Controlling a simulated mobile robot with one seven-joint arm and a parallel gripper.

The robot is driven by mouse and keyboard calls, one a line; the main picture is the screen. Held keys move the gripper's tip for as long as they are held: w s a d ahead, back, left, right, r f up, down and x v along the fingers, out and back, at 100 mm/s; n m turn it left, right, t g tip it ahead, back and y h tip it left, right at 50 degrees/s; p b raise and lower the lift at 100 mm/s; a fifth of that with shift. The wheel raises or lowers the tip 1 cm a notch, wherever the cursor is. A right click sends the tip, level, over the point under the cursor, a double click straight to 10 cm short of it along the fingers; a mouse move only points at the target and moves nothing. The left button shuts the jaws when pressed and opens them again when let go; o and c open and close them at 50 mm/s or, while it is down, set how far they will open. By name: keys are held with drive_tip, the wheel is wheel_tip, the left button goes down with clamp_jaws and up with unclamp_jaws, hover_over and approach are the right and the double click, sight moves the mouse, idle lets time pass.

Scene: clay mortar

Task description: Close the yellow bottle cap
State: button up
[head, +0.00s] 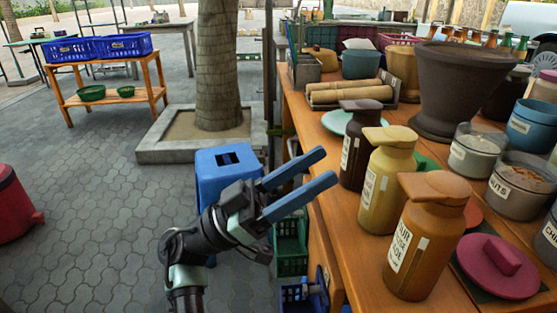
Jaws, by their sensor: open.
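The yellow bottle (387,192) stands upright near the left edge of the wooden table, between a dark brown bottle and an orange bottle. Its yellow cap (391,137) is on top, with a flat part pointing left; I cannot tell clearly whether it is raised or flush. My gripper (331,166) has two blue fingers spread apart, with nothing between them. It is left of the yellow bottle, with its fingertips pointing right and apart from the bottle in the picture.
The orange bottle (425,245) stands in front and the dark brown bottle (357,150) behind. Jars, a large dark pot (463,82) and a magenta lid (497,268) crowd the table (350,250). A blue stool (222,165) stands behind my arm. Open paving lies left.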

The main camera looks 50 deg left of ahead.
drive_tip(key=v, duration=0.6)
drive_tip(key=shift+s+a, duration=0.1)
idle(0.3)
